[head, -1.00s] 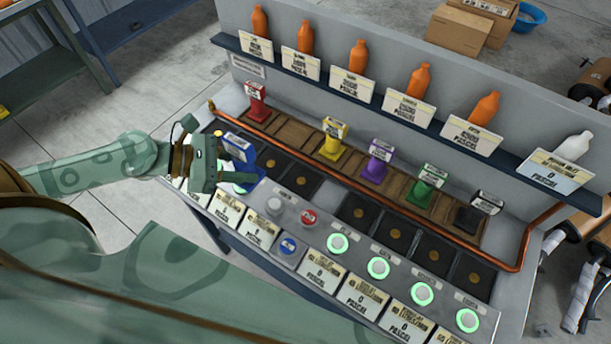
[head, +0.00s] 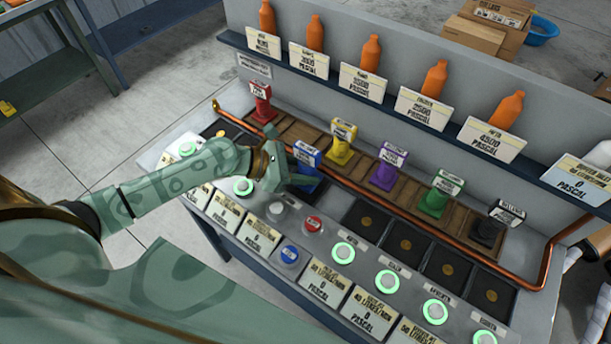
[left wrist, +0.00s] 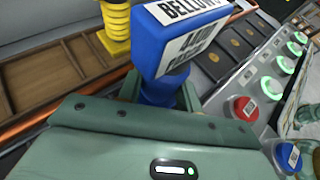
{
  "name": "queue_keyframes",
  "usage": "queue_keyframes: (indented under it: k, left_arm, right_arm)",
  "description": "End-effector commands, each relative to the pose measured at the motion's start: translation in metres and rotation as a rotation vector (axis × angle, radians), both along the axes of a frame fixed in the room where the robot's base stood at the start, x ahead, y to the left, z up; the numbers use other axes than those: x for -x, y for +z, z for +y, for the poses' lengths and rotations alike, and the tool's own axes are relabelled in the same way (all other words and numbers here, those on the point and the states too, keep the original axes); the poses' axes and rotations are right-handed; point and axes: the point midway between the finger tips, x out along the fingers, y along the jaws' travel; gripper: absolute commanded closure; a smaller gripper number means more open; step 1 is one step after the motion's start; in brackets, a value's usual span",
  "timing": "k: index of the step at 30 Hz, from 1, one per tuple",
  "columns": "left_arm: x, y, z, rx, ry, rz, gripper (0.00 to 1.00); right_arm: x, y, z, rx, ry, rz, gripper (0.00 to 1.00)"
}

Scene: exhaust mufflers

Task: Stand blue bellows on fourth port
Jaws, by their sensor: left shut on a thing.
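The blue bellows (head: 308,153), a blue block with a white label on top, is upright in my left gripper (head: 300,172). In the left wrist view the bellows (left wrist: 180,42) stands between the fingers of the left gripper (left wrist: 160,95), which are shut on it. It is over the left-middle part of the row of black square ports, and the port under it is hidden. I cannot tell whether its base touches a port. A bare port with a gold disc (head: 365,222) shows to its right, with several more beyond.
Red (head: 261,103), yellow (head: 341,143), purple (head: 388,167), green (head: 438,195) and black (head: 494,225) bellows stand on the wooden rack behind the ports. A copper pipe (head: 548,250) runs around the rack. Buttons and label cards line the front. Orange bottles (head: 372,55) stand on the shelf.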

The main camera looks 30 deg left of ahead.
Motion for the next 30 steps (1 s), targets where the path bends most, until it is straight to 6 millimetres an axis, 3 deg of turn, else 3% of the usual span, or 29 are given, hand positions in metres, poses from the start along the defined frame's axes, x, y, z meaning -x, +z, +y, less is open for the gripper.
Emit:
queue_keyframes:
  k: [1,3,13,14,15,16,26,30]
  left_arm:
    - [0.0,-0.014,0.0,0.004,0.003,0.004,1.0]
    - [0.0,-0.018,0.0,0.003,0.003,0.002,1.0]
    - [0.0,-0.019,0.001,0.001,0.001,0.0,1.0]
    - [0.0,-0.019,0.001,0.0,0.001,0.0,0.57]
    - [0.0,-0.019,0.001,0.0,0.001,0.0,0.46]
    - [0.0,-0.019,0.001,0.0,0.001,0.0,0.44]
    - [0.001,-0.014,0.002,0.0,0.001,0.0,0.44]
    - [0.014,-0.006,0.018,-0.003,0.001,0.002,0.44]
  right_arm:
    - [0.002,-0.008,-0.001,0.001,0.0,0.005,0.64]
    - [0.002,-0.01,-0.001,0.002,0.001,0.006,0.64]
    - [0.002,-0.01,-0.004,0.005,0.001,0.006,0.64]
    - [0.002,-0.009,-0.004,0.005,0.001,0.005,0.64]
    - [0.002,-0.009,-0.004,0.005,0.001,0.005,0.64]
    - [0.002,-0.009,-0.004,0.005,0.001,0.005,0.64]
    - [0.001,-0.007,-0.004,0.005,0.001,0.003,0.64]
    - [0.001,-0.004,-0.004,0.005,0.0,0.002,0.64]
